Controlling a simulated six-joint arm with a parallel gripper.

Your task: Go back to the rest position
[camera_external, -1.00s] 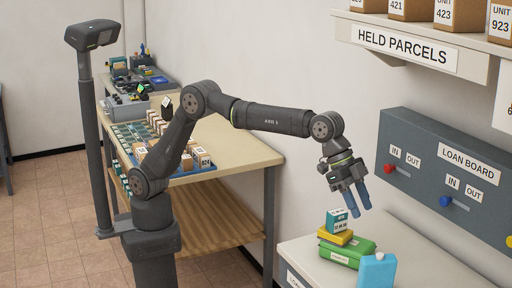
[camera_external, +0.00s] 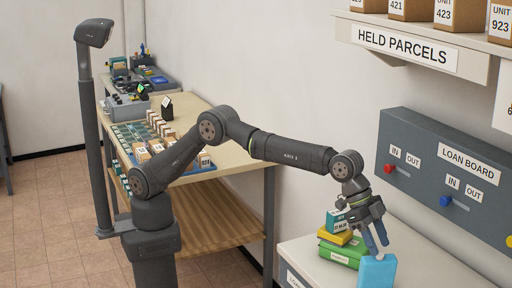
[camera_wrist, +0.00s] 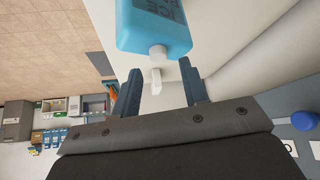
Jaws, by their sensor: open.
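My gripper (camera_external: 377,246) is open, its two blue fingers pointing down just above a light-blue ice pack (camera_external: 377,272) on the counter. In the wrist view, my gripper (camera_wrist: 160,72) has its fingers apart, with the ice pack (camera_wrist: 155,25) just beyond the tips. The pack's white cap (camera_wrist: 157,51) points towards the gap between the fingers. A small white piece (camera_wrist: 156,80) shows in that gap. I cannot tell whether a finger touches the pack.
Beside the ice pack is a stack: a green case (camera_external: 340,257), a yellow box (camera_external: 335,237) and a teal box (camera_external: 336,221), close to my gripper. The loan board (camera_external: 450,180) and held-parcels shelf (camera_external: 410,48) are on the right wall. A workbench (camera_external: 235,160) stands behind my arm.

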